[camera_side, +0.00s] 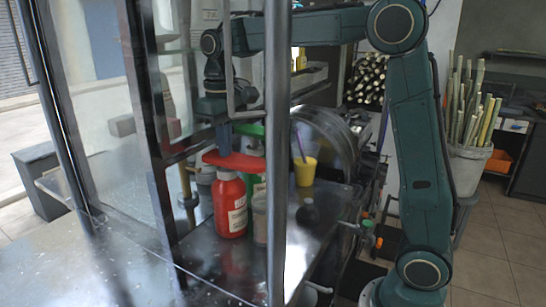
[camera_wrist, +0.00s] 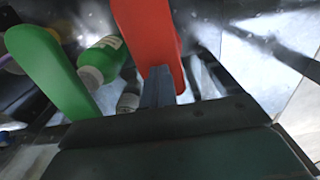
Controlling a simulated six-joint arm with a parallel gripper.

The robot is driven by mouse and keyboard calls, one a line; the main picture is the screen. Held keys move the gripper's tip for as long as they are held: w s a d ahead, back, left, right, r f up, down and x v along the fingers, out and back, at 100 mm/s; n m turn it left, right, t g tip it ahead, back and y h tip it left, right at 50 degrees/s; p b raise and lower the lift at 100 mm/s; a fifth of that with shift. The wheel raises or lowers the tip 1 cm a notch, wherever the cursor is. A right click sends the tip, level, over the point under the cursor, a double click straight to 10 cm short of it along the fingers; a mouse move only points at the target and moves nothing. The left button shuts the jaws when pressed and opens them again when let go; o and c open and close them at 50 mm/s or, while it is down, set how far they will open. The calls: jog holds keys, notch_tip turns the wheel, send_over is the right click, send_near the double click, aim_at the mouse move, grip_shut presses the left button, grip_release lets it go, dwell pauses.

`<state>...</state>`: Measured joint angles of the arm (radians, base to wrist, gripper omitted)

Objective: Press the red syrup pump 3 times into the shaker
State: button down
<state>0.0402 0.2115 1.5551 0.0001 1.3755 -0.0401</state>
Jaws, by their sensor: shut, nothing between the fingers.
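The red syrup bottle (camera_side: 230,205) stands upright on the metal counter, with its broad red pump head (camera_side: 236,161) on top. In the wrist view the red pump head (camera_wrist: 148,30) reaches up from my fingertips. My gripper (camera_side: 223,140) points down just above the pump head; it is shut and empty. In the wrist view my gripper (camera_wrist: 158,85) overlaps the red head; I cannot tell whether they touch.
A green bottle (camera_wrist: 103,58) with a green pump head (camera_wrist: 48,72) stands beside the red one. A metal frame post (camera_side: 277,120) crosses the side view.

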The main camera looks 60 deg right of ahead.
jog(key=shift+r, duration=1.8)
jog(key=shift+r, duration=0.15)
notch_tip(320, 180, up, 6)
jog(key=shift+f, duration=0.15)
dwell(0.5)
jog(key=s+f+t, duration=0.2)
jog(key=s+f, duration=0.2)
jog(key=s, duration=0.4)
jog(key=s+a+f+t, duration=0.1)
jog(key=s+f, duration=0.3)
jog(key=s, duration=0.4)
jog(key=s+f+t, duration=0.2)
jog(key=s+f, duration=0.3)
jog(key=s, duration=0.3)
jog(key=shift+a+t, duration=0.3)
jog(key=shift+a, duration=0.05)
